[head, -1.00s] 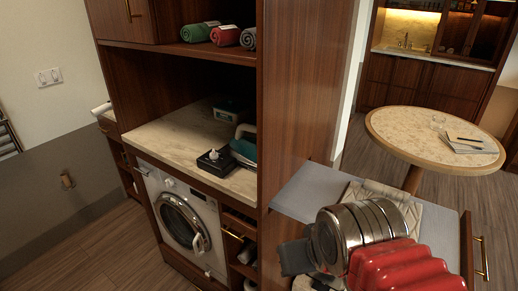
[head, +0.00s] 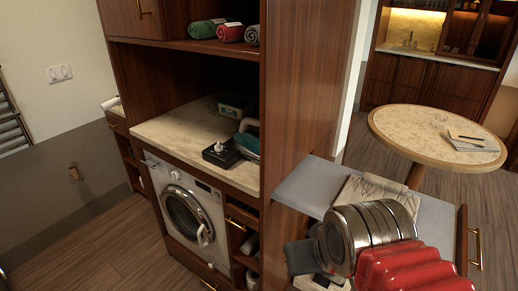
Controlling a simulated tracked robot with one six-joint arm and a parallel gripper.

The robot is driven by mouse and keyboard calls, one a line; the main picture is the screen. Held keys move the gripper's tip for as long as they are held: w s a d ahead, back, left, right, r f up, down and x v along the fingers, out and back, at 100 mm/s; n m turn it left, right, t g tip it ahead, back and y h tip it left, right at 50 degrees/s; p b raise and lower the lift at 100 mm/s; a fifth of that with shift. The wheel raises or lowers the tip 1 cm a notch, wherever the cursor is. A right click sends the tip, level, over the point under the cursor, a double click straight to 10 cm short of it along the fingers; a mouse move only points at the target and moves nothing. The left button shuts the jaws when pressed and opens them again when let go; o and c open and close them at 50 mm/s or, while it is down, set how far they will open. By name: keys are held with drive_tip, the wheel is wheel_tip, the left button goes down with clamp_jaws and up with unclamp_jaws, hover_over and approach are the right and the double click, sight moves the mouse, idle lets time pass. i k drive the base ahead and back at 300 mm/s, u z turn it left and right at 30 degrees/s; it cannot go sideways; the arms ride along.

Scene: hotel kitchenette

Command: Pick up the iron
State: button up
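The iron (head: 246,142) looks teal with a pale handle. It sits on the stone-topped counter (head: 165,130) above the washing machine, at the right end by the tall wooden panel, which hides its right part. A black box with a white knob (head: 221,152) stands just left of and in front of it. My arm, with silver rings and red ribs, fills the lower right. The dark grey part at its end (head: 300,257) is well right of and in front of the iron, apart from it. I cannot make out the fingertips.
A dark green box (head: 234,105) stands behind the iron. A shelf with rolled towels (head: 230,32) is above. The wooden panel (head: 297,95) separates the counter from the grey worktop (head: 305,187) by my arm. A round table (head: 400,125) stands at right. The counter's left part is clear.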

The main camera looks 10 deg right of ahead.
sight(248, 141)
drive_tip(key=k, duration=1.2)
drive_tip(key=u, duration=0.25)
drive_tip(key=i, duration=0.7)
drive_tip(key=u, duration=0.95)
drive_tip(key=i, duration=1.85)
drive_tip(key=z, duration=0.05)
